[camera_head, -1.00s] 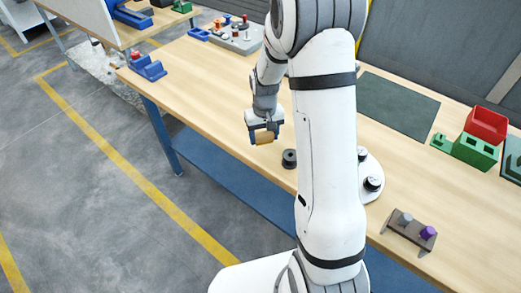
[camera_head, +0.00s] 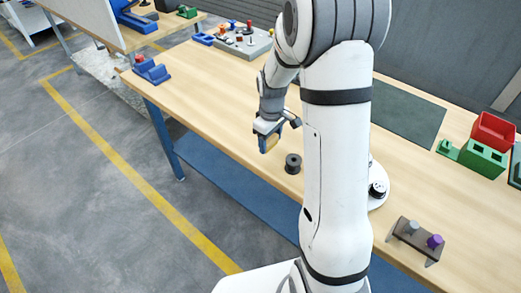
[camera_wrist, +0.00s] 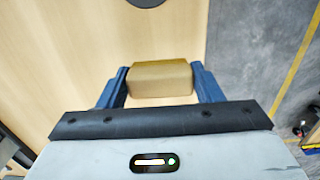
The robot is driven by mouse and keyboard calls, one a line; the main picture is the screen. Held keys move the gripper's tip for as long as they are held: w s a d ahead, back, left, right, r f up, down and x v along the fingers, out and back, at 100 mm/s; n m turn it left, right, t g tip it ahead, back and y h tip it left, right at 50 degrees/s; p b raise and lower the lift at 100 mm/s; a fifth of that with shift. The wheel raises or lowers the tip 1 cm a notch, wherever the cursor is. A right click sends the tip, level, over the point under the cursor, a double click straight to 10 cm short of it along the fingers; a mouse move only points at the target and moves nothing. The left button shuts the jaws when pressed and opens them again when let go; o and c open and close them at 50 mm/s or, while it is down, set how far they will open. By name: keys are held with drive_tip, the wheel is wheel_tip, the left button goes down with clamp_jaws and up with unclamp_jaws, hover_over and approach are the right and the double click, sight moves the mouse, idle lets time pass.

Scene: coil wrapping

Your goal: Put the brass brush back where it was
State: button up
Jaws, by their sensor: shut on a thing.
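The brass brush, a tan block, is held between the blue fingers of my gripper (camera_head: 268,137). In the wrist view the brush (camera_wrist: 160,80) spans the gap between the two fingertips (camera_wrist: 160,72), with a finger against each end. In the head view the brush (camera_head: 271,145) hangs over the front part of the wooden bench (camera_head: 225,105). I cannot tell its exact height above the wood. A dark spool (camera_head: 293,163) stands to the right of my gripper, and its round edge shows at the top of the wrist view (camera_wrist: 147,2).
A blue cradle (camera_head: 152,72) sits at the bench's left end. A grey tray with several small parts (camera_head: 243,43) lies at the back. A white disc with a black spool (camera_head: 378,189), a brown stand (camera_head: 414,239) and red and green bins (camera_head: 485,150) are right. Bench left of my gripper is clear.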

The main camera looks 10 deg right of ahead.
sight(270, 149)
drive_tip(key=shift+f, duration=2)
drive_tip(key=shift+f, duration=0.15)
drive_tip(key=o, duration=0.9)
